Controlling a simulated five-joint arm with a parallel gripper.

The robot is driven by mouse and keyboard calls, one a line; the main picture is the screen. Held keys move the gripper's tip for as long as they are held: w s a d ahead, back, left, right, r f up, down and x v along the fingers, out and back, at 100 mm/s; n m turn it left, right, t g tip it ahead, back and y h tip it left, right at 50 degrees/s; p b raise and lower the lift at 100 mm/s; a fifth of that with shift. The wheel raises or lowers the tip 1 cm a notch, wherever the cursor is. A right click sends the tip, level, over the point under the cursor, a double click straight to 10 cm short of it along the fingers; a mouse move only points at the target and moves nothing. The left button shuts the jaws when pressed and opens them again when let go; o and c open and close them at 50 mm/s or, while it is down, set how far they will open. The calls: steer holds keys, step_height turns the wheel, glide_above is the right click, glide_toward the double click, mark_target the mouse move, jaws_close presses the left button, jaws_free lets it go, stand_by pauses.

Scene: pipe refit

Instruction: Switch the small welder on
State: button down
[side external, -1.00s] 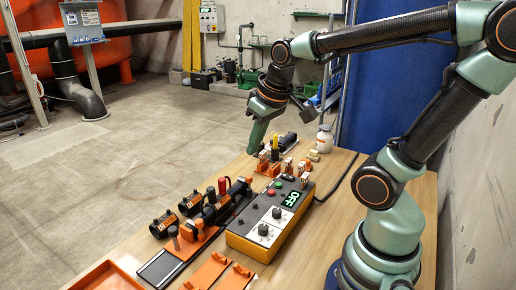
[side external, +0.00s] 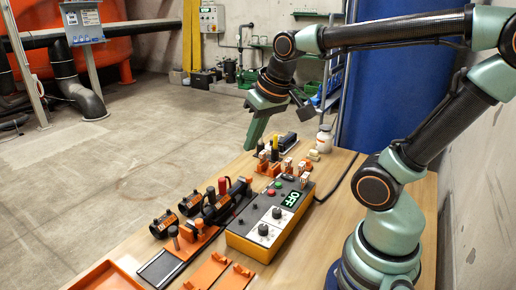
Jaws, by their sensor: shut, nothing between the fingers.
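The small welder (side external: 268,225) is a yellow-orange box with a dark and pale top, standing on the wooden bench. Its display (side external: 291,199) reads OFF in green. A green button (side external: 278,184), a red button (side external: 271,192) and a dark knob (side external: 287,177) sit at its far end. Two white dials (side external: 270,221) are on its nearer part. My gripper (side external: 250,147) is shut and empty, pointing down above the bench beyond the far left end of the welder. It is apart from the welder's buttons.
Black and orange pipe clamps (side external: 190,204) and fittings lie left of the welder. A tool rack (side external: 272,165) with small parts stands behind it, below my gripper. A white bottle (side external: 324,139) is at the back right. An orange tray (side external: 105,276) is at the front left.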

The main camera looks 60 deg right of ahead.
steer(key=w+d+m+g, duration=0.2)
steer(key=d+m, duration=0.5)
steer(key=d, duration=0.2)
steer(key=m+g, duration=0.3)
steer(key=m, duration=0.5)
glide_above(285, 175)
steer(key=shift+y, duration=0.3)
step_height(285, 175, down, 4)
steer(key=shift+f, duration=0.15)
steer(key=shift+f, duration=0.1)
step_height(285, 175, down, 13)
steer(key=shift+a+r, duration=0.1)
steer(key=shift+f, duration=0.55)
steer(key=shift+w+f, duration=0.1)
steer(key=shift+f, duration=0.1)
